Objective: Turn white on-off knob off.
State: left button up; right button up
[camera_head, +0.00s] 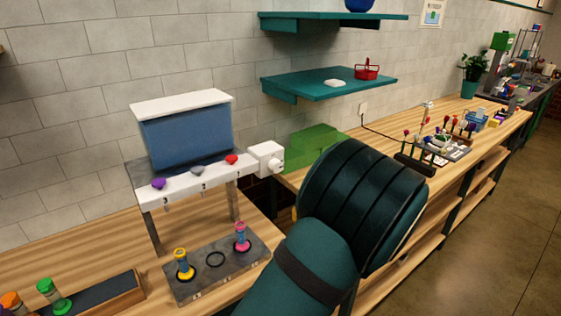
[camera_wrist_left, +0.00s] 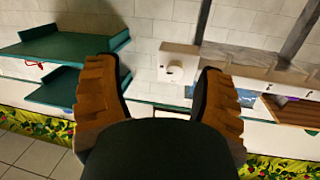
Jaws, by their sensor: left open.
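The white on-off knob (camera_head: 276,163) is a small round knob on the white box (camera_head: 263,152) at the right end of the dispenser's white bar. In the left wrist view, which is tilted over, the white knob (camera_wrist_left: 175,72) shows on its box beyond my left gripper (camera_wrist_left: 163,68). The gripper's two fingers are spread wide, with the knob seen between them and apart from them, and nothing is held. The left gripper's fingers do not show in the head view. My right gripper is in neither view.
The dispenser has a blue tank (camera_head: 188,138) and purple, grey and red knobs (camera_head: 231,159). Below, a grey tray (camera_head: 205,288) holds two small vials. A green block (camera_head: 312,146) stands right of the knob. One of my arms covers the counter's middle. Teal shelves (camera_head: 330,83) hang above.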

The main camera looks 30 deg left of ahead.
aim_at(278, 168)
pick_arm(q)
notch_tip(278, 168, up, 6)
jog(key=s+n+g+y, duration=0.2)
jog(key=n, duration=0.1)
jog(key=x, duration=1.3)
jog(key=shift+w+a+r, duration=0.25)
jog(key=shift+a+r, duration=0.05)
jog(key=shift+r, duration=0.05)
grip_shut()
